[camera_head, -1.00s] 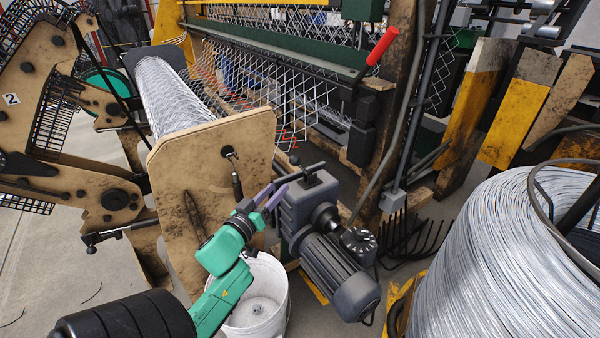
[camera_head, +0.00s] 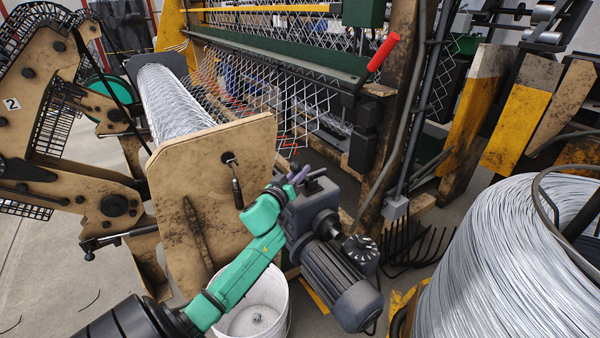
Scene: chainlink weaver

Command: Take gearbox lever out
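The gearbox (camera_head: 315,212) is a dark grey block with a finned motor, right of the wooden roller plate. Its black lever (camera_head: 316,174) is on top, partly hidden by my gripper. My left gripper (camera_head: 299,175), on the green arm from the lower left, has its purple fingertips at the lever on the gearbox's top. The fingers overlap the lever in the picture; I cannot tell whether they are closed on it. My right gripper is not in view.
A white bucket (camera_head: 255,310) stands on the floor below my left arm. The wooden plate (camera_head: 215,185) with a small handle stands close left of the arm. A large wire coil (camera_head: 500,270) fills the lower right. Black fork-like tines (camera_head: 415,245) are right of the gearbox.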

